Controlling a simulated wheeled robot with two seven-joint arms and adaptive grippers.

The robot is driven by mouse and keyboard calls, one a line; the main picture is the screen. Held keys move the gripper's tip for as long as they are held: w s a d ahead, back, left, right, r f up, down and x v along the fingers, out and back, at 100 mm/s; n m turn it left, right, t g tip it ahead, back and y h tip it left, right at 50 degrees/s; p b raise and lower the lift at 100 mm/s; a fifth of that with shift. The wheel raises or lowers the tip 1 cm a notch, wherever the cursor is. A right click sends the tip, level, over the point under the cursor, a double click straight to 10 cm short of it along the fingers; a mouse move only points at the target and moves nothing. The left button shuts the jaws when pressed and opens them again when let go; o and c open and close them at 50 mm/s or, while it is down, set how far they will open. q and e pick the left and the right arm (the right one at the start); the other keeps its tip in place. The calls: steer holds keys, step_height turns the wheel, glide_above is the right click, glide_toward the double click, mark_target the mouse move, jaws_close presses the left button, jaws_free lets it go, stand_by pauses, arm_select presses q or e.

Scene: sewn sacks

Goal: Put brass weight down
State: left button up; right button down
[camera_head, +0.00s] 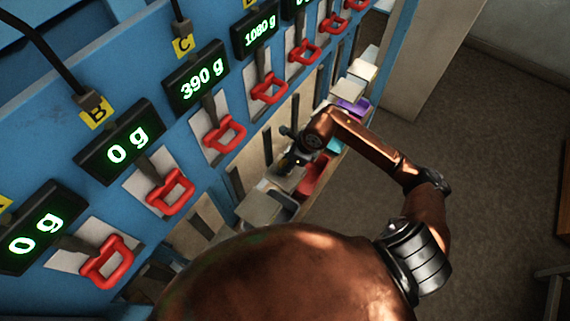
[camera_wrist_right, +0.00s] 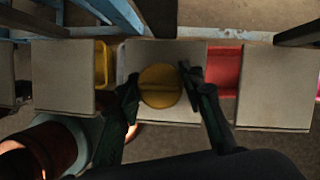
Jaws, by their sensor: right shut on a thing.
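The brass weight (camera_wrist_right: 160,87) is a round, yellowish disc with a bar across its top, in the right wrist view. My right gripper (camera_wrist_right: 159,77) has one finger on each side of it and is shut on it. The weight shows over a pale grey plate (camera_wrist_right: 130,61); I cannot tell whether it touches the plate. In the head view my right gripper (camera_head: 291,158) reaches down beside the blue panel, and the weight cannot be made out there. My left gripper is not in view.
Other grey plates lie left (camera_wrist_right: 62,75) and right (camera_wrist_right: 276,88), with a yellow bin (camera_wrist_right: 101,64) and a red bin (camera_wrist_right: 224,72) in the gaps. The blue panel (camera_head: 140,60) carries red handles (camera_head: 224,134) and displays, one reading 390 g (camera_head: 201,77).

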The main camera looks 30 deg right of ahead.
steer(key=c, duration=1.3)
jaws_free()
steer(key=shift+r, duration=0.1)
steer(key=v, duration=1.2)
steer(key=shift+b, duration=0.45)
steer(key=shift+a, duration=0.1)
